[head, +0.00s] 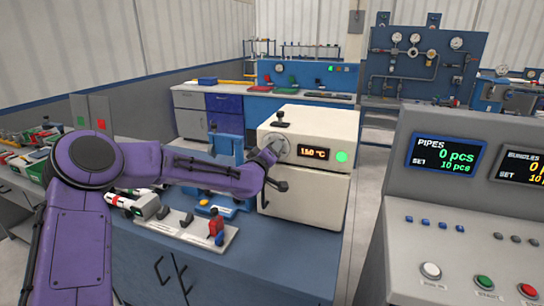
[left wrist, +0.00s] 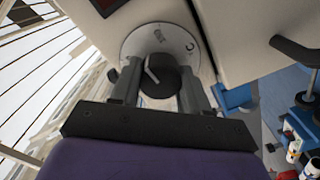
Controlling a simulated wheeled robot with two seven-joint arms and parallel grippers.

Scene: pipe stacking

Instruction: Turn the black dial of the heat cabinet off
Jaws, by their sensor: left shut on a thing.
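The cream heat cabinet (head: 312,188) stands on the blue bench. Its display (head: 314,154) reads about 150 °C and a green lamp (head: 342,157) is lit beside it. My left gripper (head: 270,155) is at the round dial plate (head: 283,147) on the upper left of the cabinet front. In the left wrist view the black dial (left wrist: 162,82) sits in front of the pale plate (left wrist: 187,42), between the two fingers of my left gripper (left wrist: 160,86), which are shut on it. In the head view the gripper hides the dial. My right gripper is out of view.
A dark handle (head: 277,185) sticks out below the dial; it also shows in the left wrist view (left wrist: 296,50). A pale fixture board (head: 190,232) lies on the bench to the left. A grey console (head: 460,225) stands at the right.

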